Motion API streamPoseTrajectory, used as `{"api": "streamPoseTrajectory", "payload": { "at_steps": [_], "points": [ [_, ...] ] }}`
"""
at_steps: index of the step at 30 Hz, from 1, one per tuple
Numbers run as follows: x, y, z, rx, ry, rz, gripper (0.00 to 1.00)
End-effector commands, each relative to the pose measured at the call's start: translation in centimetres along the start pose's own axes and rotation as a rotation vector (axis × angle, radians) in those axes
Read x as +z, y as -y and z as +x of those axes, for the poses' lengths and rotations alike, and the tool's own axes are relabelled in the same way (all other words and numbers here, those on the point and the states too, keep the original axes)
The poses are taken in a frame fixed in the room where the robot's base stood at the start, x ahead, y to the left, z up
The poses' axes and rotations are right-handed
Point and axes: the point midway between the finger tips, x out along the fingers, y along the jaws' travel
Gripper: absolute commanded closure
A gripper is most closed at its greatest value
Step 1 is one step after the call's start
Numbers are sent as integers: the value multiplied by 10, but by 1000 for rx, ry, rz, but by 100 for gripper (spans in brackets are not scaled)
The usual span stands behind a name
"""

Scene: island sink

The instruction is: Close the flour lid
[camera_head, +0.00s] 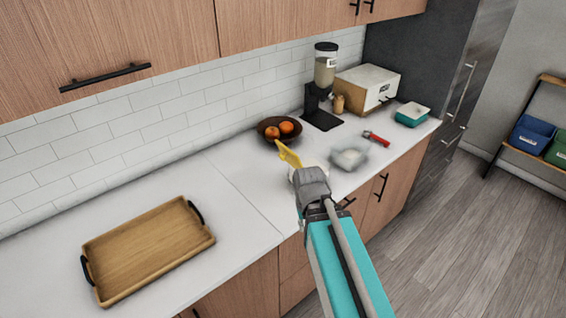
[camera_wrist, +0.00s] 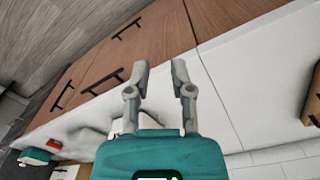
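A yellow flap (camera_head: 288,154), which looks like a raised lid, stands tilted on the counter just beyond my gripper. A white body (camera_head: 314,165) shows beside it, mostly hidden behind my gripper; I cannot read any label or confirm that it is the flour container. My gripper (camera_head: 306,174) is above the counter near its front edge and overlaps the white body in the head view. In the wrist view my gripper (camera_wrist: 162,72) has its two fingers spread with nothing between them. The yellow flap does not show there, and contact cannot be told.
A clear container (camera_head: 349,157), red-handled tool (camera_head: 376,138) and teal container (camera_head: 412,114) lie to the right. Behind are a fruit bowl (camera_head: 270,135), dispenser (camera_head: 323,112) and bread box (camera_head: 353,86). A wooden tray (camera_head: 145,245) is left. The counter between tray and flap is clear.

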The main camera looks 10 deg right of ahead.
Motion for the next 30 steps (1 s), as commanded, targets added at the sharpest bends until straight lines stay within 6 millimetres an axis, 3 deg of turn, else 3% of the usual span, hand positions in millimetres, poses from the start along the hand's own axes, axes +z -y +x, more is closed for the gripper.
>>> {"api": "streamPoseTrajectory", "payload": {
  "at_steps": [1,3,15,23,30],
  "points": [
    [-4,0,6,20,-1,-6,89],
    [-8,-3,12,63,-2,-16,100],
    [-58,-22,45,512,-41,-117,100],
    [-98,-19,44,841,-101,-185,100],
    [-132,2,30,1141,-177,-238,100]
  ]
}}
